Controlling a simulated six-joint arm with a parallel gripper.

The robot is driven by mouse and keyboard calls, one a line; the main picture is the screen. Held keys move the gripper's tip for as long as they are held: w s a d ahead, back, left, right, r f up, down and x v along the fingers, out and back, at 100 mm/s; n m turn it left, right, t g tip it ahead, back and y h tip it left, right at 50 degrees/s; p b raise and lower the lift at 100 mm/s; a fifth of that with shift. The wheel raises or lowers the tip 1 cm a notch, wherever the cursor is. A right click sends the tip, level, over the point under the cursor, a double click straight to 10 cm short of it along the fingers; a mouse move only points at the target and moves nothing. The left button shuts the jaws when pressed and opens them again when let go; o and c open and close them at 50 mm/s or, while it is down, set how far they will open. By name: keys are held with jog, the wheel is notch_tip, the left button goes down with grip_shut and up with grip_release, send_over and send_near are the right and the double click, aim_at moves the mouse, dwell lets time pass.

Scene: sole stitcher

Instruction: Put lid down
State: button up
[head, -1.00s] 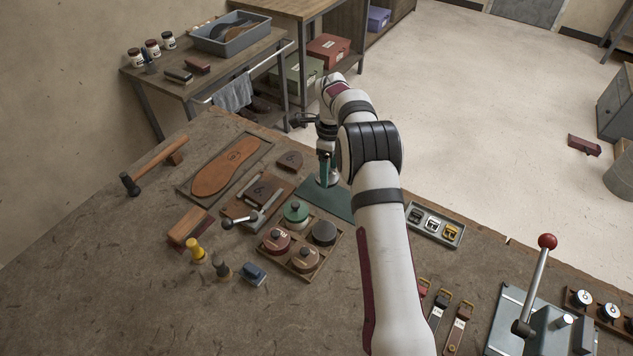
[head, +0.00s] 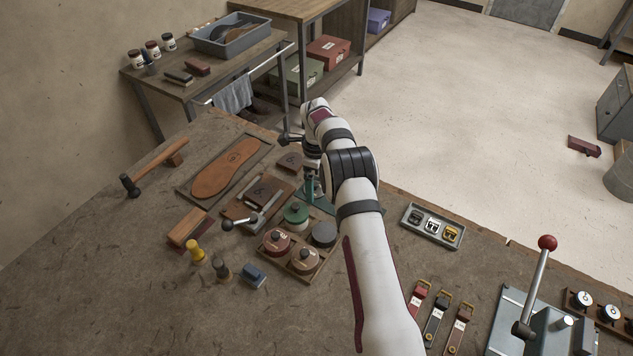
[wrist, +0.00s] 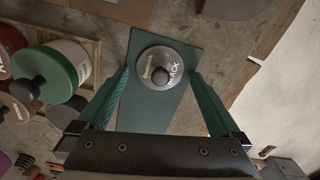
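The lid (wrist: 160,73) is a round grey disc with a knob and the word BLACK. In the head view my gripper (head: 308,190) is over the left part of the mat (head: 325,206), and my arm hides much of both. The lid is not clear there. A dark tin (head: 323,234) without a knob stands in the wooden tray (head: 302,274).
A green tin (head: 296,212) and two reddish-brown tins (head: 276,241) stand close by in the tray. A sole board (head: 225,168) lies to the left. A buckle tray (head: 432,226) is right of my arm, near the table's far edge.

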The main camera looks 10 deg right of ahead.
aim_at(316, 184)
notch_tip(316, 184, up, 12)
jog(key=s+a+r+n, duration=0.2)
jog(key=s+r+n, duration=0.2)
jog(key=s+r, duration=0.4)
jog(key=s+a+r+n+y, duration=0.1)
jog(key=s+r+n, duration=0.2)
jog(key=s, duration=0.4)
jog(key=s+a+r+n, duration=0.1)
jog(key=s+r+n, duration=0.25)
jog(key=s, duration=0.35)
jog(key=s+a+f+n, duration=0.1)
jog(key=s+n, duration=0.3)
jog(key=s, duration=0.6)
jog(key=s+a+f+n, duration=0.1)
jog(key=s+f+n, duration=0.3)
jog(key=s, duration=0.6)
jog(key=shift+s+a+f+n+y, duration=0.15)
jog(key=shift+s+a+n+y, duration=0.2)
jog(key=shift+s+y, duration=0.05)
